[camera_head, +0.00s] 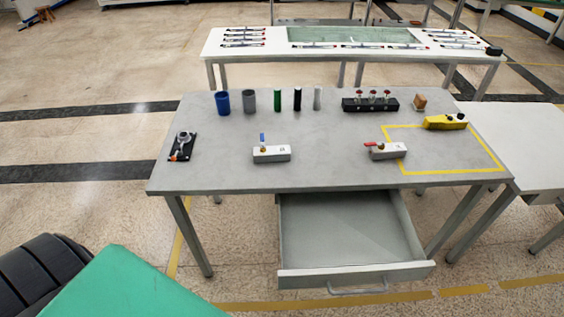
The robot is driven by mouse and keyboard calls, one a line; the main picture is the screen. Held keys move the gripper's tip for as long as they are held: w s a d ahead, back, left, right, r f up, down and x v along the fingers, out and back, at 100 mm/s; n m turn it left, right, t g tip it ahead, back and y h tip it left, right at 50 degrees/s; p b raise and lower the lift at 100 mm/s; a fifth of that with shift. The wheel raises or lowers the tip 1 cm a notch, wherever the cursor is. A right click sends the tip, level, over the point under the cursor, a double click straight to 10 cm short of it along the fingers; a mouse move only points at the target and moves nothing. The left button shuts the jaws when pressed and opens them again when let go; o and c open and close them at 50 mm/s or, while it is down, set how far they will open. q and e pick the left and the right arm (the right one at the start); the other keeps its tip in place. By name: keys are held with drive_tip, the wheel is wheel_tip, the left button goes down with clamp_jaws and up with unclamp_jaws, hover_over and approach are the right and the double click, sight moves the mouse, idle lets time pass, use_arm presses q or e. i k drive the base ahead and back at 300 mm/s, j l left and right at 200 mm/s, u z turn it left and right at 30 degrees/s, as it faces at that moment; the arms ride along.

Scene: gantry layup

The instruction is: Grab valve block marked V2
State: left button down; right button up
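Two pale valve blocks lie on the grey table (330,135). One valve block with a blue handle (271,154) sits left of centre near the front. The other valve block with a red handle (388,151) sits to the right, across the left line of a yellow taped outline. Their markings are too small to read, so I cannot tell which is V2. Neither of my grippers is in view.
A blue cup (222,103), grey cup (249,101) and several cylinders stand along the back. A black valve manifold (370,104) and yellow device (445,123) are at right. A black fixture (182,147) is at left. An open, empty drawer (350,272) juts out in front.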

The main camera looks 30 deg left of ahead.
sight(280, 153)
drive_tip(key=i+l, duration=0.9)
drive_tip(key=i, duration=0.15)
drive_tip(key=j+u, duration=0.05)
